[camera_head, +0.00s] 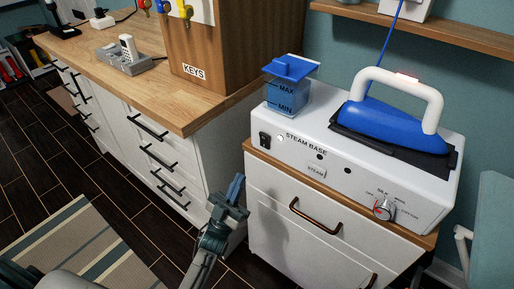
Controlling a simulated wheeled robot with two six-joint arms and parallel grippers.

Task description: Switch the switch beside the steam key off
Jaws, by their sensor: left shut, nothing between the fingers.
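The steam base (330,171) is a white box on a low cabinet. A small black switch (265,140) sits at the left end of its front face, beside a pale round button or light. The steam key (316,173) is a light panel on the same face, right of the switch. Whether the switch is on or off is too small to tell. My left gripper (236,188) is shut and empty, in front of the cabinet, below and left of the switch and apart from it. My right gripper is not in view.
A blue and white iron (395,125) rests on top of the steam base. A blue water tank (287,97) stands at its left end. A dial (383,209) is at the right. A wooden counter (130,78) with white drawers is at the left. The floor between is clear.

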